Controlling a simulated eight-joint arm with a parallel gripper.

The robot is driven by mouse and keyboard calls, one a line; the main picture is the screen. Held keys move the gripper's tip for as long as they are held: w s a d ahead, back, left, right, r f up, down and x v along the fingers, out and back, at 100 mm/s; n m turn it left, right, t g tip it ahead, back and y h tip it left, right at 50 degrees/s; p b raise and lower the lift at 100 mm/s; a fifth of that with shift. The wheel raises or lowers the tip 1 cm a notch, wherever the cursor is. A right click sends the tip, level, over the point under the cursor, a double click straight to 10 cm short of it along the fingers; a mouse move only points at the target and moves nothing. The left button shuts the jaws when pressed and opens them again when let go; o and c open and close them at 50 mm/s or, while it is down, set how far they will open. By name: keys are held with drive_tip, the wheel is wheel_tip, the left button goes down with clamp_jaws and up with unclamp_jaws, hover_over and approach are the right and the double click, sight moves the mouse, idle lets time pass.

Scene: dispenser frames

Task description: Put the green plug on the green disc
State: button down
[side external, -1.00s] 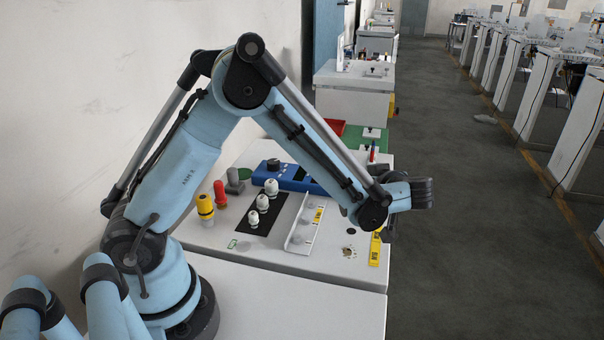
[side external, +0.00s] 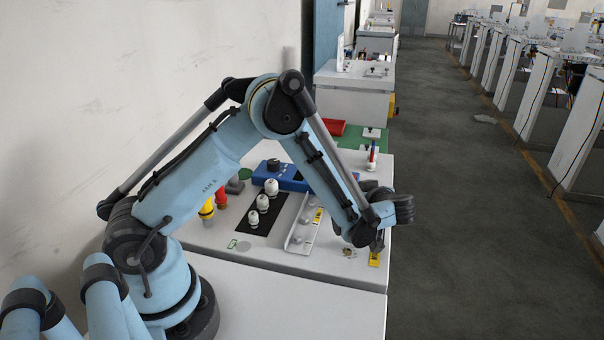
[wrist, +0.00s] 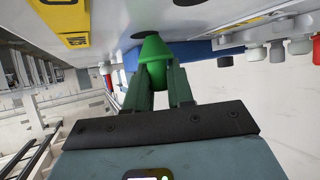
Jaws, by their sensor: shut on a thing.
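The green plug (wrist: 154,62) is held between the two fingers of my gripper (wrist: 156,82), seen close in the wrist view. Its rounded cone end points at the white work surface; whether it touches cannot be told. In the side view my gripper (side external: 378,242) is low at the right edge of the bench, by the yellow label, and the plug is hidden there. The green disc (side external: 246,174) lies at the back left of the bench, left of the blue box and far from my gripper. My arm partly covers the area between.
A blue box (side external: 281,176) stands at the back. White knobs (side external: 263,203) stand on a black mat, beside a white rail (side external: 301,232). Yellow (side external: 206,209) and red (side external: 221,197) knobs stand at the left.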

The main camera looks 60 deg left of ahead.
drive_tip(key=shift+f, duration=0.35)
drive_tip(key=c, duration=1)
unclamp_jaws()
